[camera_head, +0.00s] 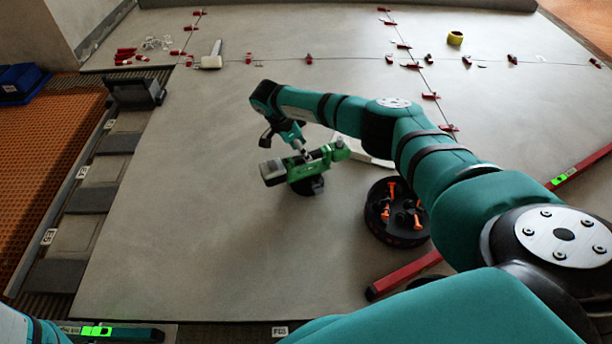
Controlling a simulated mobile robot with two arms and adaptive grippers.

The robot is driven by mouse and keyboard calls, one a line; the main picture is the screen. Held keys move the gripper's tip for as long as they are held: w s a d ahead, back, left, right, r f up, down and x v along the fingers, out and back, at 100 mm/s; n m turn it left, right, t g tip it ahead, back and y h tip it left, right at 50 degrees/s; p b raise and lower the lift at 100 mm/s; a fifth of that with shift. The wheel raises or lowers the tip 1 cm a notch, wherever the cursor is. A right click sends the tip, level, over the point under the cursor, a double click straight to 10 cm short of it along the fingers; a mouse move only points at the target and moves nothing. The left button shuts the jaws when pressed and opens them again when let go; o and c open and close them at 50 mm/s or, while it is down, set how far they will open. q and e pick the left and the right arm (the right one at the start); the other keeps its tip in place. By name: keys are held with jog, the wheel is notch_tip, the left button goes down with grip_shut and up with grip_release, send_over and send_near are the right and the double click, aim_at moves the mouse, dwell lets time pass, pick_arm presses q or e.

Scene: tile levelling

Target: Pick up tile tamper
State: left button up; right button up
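The tile tamper (318,165) is a green power tool with a grey block at its left end and a round black foot below. It is on or just above the grey tiles near the middle of the head view. My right gripper (302,153) reaches down from above, with its fingers at the top of the tamper's body. The fingers are small and overlap the tool, so I cannot tell whether they are shut on it. My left arm shows only at the bottom left corner, and its gripper is out of view.
A round black tub (374,226) with orange and black pieces stands right of the tamper. Red wedges line the far tile joints. A white-headed mallet (211,62) lies at the back. Tiles left of the tamper are clear.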

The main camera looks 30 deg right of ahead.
jog(key=b, duration=0.3)
send_over(307, 170)
jog(key=f, duration=0.4)
jog(key=shift+w+a+f, duration=0.1)
jog(key=shift+a+f, duration=0.1)
jog(key=shift+a, duration=0.05)
jog(key=shift+d+f+b, duration=0.15)
jog(key=shift+f+b, duration=0.05)
jog(key=shift+b, duration=0.15)
jog(key=shift+r, duration=0.2)
jog(key=shift+f, duration=0.25)
grip_shut()
